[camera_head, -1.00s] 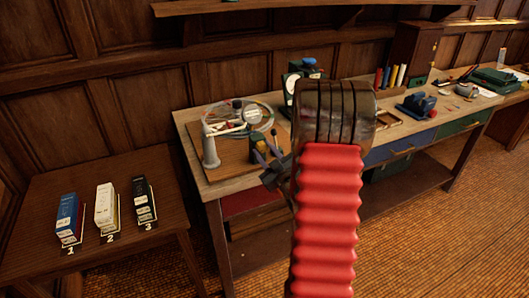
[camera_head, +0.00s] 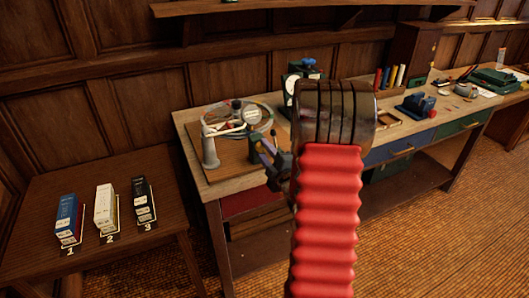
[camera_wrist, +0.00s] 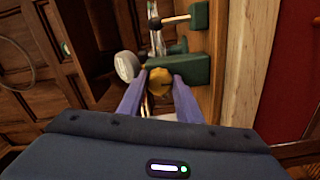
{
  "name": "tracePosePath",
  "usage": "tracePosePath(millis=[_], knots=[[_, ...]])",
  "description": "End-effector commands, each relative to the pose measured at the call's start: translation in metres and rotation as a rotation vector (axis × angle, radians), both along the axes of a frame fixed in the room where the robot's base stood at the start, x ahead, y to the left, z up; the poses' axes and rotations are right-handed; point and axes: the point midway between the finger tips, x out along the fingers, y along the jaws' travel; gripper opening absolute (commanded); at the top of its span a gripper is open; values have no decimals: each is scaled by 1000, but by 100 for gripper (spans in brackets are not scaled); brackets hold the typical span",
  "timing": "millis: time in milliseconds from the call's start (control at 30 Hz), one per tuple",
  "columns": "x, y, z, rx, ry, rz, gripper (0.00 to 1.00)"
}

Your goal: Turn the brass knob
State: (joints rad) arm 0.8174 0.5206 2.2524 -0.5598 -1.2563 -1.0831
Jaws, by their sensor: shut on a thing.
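The brass knob (camera_wrist: 159,79) shows in the wrist view as a rounded yellow-gold piece between the two purple fingers of my gripper (camera_wrist: 157,87). My gripper is shut on it, one finger on each side. A dark green body (camera_wrist: 186,70) stands just behind and beside the knob. In the head view my gripper (camera_head: 266,148) is at the right part of the wooden board on the bench. The knob cannot be made out there, behind the fingers and my arm.
A round pale piece (camera_wrist: 127,66) sits close to the left finger in the wrist view. A grey post (camera_head: 210,152) and looped tubing stand left of my gripper on the bench (camera_head: 230,186). Three small boxes stand on the lower table (camera_head: 115,185) at left.

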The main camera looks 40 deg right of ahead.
Motion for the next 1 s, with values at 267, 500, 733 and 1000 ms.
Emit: tracePosePath(millis=[267, 500, 733, 1000], knots=[[1, 4, -3, -32, 16, 9, 9], [1, 5, -3, -32, 17, 11, 9], [1, 4, -3, -31, 15, 8, 45], [0, 2, -1, -33, 13, 4, 50]])
